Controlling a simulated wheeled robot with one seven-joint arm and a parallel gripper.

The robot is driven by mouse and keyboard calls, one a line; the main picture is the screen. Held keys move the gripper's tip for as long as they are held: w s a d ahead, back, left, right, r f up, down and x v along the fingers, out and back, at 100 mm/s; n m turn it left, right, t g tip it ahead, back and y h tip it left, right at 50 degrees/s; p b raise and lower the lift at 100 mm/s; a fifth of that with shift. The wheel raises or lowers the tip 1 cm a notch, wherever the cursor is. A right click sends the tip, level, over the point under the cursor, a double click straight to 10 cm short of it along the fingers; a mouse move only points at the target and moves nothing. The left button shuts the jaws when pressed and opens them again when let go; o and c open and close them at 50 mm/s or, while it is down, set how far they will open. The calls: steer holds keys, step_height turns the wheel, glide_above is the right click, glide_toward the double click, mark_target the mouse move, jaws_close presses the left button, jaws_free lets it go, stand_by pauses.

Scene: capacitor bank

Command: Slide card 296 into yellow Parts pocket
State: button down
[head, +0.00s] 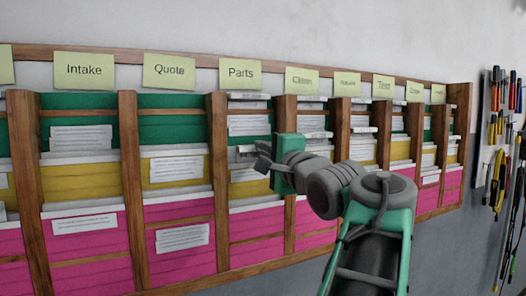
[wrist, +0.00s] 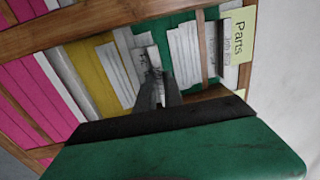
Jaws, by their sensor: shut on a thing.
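The Parts column of the wall rack, under the label "Parts" (head: 241,73), has a green, a yellow and a pink pocket. My gripper (head: 264,165) is in front of this column, near the top of the yellow Parts pocket (head: 247,189). In the wrist view my gripper (wrist: 158,92) is shut on a thin pale card (wrist: 148,58), mostly hidden by the fingers. Its number cannot be read. The yellow pocket (wrist: 92,72) lies left of the fingers there and the green pocket (wrist: 160,38) behind them. Whether the card is inside the yellow pocket cannot be told.
Another card (head: 249,125) shows in the green Parts pocket. Wooden dividers (head: 218,180) flank the column. Intake (head: 84,70) and Quote (head: 168,70) columns stand to the left, others to the right. Tools (head: 498,130) hang at the far right.

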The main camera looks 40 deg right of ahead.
steer(key=c, duration=1.4)
jaws_free()
